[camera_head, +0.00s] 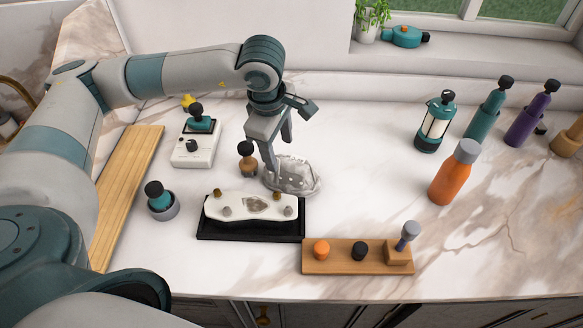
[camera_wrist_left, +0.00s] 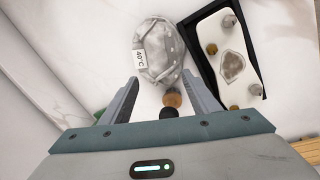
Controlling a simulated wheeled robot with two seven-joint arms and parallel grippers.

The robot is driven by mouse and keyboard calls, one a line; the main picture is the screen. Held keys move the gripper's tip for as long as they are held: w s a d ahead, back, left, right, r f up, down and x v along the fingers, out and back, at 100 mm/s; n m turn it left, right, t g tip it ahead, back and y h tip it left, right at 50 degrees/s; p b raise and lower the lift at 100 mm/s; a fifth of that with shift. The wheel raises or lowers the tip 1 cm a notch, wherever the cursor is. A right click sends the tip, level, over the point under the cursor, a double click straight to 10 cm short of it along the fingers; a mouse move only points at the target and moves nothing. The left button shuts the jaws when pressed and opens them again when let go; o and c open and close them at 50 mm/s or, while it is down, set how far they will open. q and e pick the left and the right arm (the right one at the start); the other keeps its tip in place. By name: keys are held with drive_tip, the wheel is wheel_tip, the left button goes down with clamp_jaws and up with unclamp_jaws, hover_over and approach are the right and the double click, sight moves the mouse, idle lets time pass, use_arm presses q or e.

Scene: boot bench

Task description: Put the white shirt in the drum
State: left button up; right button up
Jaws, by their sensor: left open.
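A pale grey, glossy, oval thing (camera_head: 298,178) with a ridged edge lies on the marble top. In the left wrist view (camera_wrist_left: 158,52) it has a white tag reading 40°C. I cannot tell for certain whether it is the white shirt. I make out no drum in either view. My left gripper (camera_head: 280,157) points down at the oval's back left edge, open and empty. In the left wrist view its fingers (camera_wrist_left: 160,80) stand apart just short of the oval. My right gripper is not in view.
A wooden piece with a black knob (camera_head: 247,160) stands close left of the gripper. A black tray (camera_head: 250,236) with a white plate lies in front. A wooden board (camera_head: 340,268) with knobs is front right, an orange bottle (camera_head: 451,178) right. The marble between is clear.

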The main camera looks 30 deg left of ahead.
sight(282, 160)
use_arm(q)
drive_tip(key=shift+f, duration=0.2)
drive_tip(key=shift+w+f+p, duration=0.15)
drive_tip(key=shift+f+p, duration=0.45)
drive_tip(key=shift+p, duration=0.15)
drive_tip(key=f+p, duration=0.1)
drive_tip(key=f, duration=0.2)
drive_tip(key=shift+w+p, duration=0.3)
drive_tip(key=shift+p, duration=0.1)
drive_tip(key=shift+w+f, duration=0.1)
drive_tip(key=shift+f, duration=0.4)
clamp_jaws()
